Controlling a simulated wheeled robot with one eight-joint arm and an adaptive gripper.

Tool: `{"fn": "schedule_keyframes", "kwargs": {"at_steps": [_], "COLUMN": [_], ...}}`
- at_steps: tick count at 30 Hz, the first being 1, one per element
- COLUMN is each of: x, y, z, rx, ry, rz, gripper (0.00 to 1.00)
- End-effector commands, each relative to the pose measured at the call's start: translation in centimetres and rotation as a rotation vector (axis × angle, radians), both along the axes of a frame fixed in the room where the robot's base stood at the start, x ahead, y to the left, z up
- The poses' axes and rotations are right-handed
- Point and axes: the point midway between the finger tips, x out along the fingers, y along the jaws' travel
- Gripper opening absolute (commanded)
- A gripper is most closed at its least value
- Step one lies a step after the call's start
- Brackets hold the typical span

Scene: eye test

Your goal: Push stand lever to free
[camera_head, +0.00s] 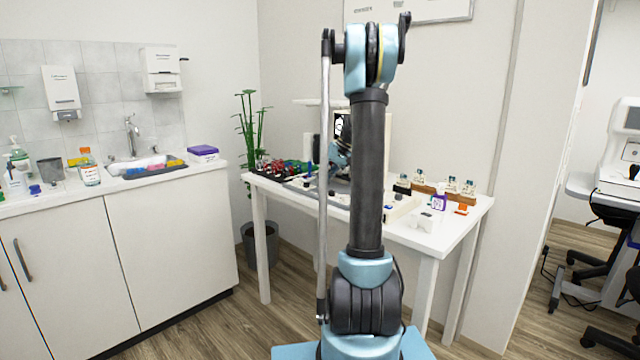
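I cannot make out the stand lever in this view. My arm rises through the middle of the picture. What looks like its far end, with my gripper (336,168), shows small and partly hidden behind my upright link, over the white table. It is well to the left of the stand. Its fingers are too small and covered to tell their state.
The white table (470,207) holds racks, small bottles and boxes. A counter (215,172) with a sink and bottles is on the left. A potted plant (258,242) stands between them.

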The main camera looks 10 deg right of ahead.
Motion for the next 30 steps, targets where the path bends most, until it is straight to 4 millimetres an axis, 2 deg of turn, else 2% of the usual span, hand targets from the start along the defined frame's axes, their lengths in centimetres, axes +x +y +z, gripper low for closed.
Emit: {"fn": "schedule_keyframes", "kwargs": {"at_steps": [20, 21, 23, 30], "x": [0.16, 0.16, 0.16, 0.19], "y": [-0.53, -0.53, -0.50, -0.41], "z": [-0.22, -0.22, -0.21, -0.17], "rx": [0.049, 0.049, 0.050, 0.051], "ry": [0.040, 0.041, 0.040, 0.040], "rz": [-0.003, -0.002, -0.002, -0.001], "gripper": [0.00, 0.20, 0.34, 0.34]}}
